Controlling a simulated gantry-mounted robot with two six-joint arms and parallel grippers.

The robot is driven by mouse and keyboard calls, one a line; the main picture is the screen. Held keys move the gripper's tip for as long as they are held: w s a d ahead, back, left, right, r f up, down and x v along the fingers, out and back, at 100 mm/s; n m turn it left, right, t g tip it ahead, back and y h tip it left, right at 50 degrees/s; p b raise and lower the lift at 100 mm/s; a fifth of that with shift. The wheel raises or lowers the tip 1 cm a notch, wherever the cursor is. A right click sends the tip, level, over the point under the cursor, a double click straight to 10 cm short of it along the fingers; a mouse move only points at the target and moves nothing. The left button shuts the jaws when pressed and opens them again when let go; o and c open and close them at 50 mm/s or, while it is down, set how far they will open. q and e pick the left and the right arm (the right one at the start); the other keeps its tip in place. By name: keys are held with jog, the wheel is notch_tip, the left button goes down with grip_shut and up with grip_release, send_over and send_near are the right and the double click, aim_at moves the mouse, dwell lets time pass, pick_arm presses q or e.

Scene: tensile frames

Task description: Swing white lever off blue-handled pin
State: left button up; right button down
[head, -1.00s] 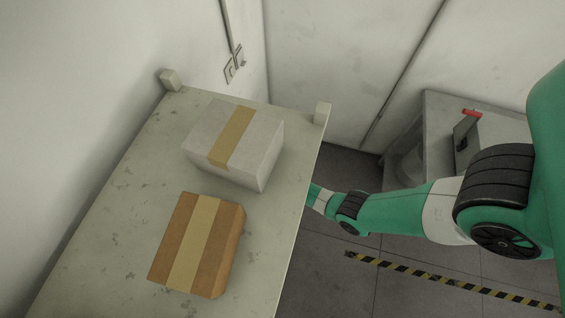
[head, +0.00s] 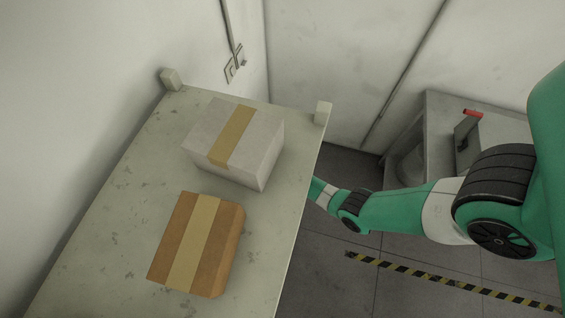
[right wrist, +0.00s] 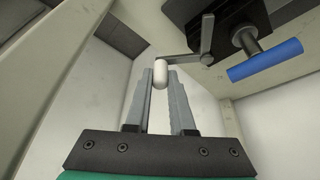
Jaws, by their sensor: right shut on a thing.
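In the right wrist view, my right gripper (right wrist: 160,82) is shut on the white knob (right wrist: 160,72) at the end of a grey metal lever (right wrist: 190,57). The lever runs right from the knob and bends up toward a dark bracket. The blue handle (right wrist: 265,60) of a pin lies just right of the lever's bend, its dark shaft running up left into the bracket. Whether the lever touches the pin is unclear. In the head view my right gripper is hidden behind the table edge. My left gripper is in neither view.
A table (head: 100,215) fills the left of the head view. It bears a white box (head: 232,145) and a brown box (head: 200,245). A grey cabinet (head: 425,110) with a red-handled part (head: 471,112) stands at right. In the right wrist view a pale beam (right wrist: 55,80) runs close along the left.

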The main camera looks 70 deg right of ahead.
dwell(0.3)
jog(key=c, duration=0.8)
grip_release()
jog(key=shift+w, duration=0.1)
jog(key=shift+o, duration=0.2)
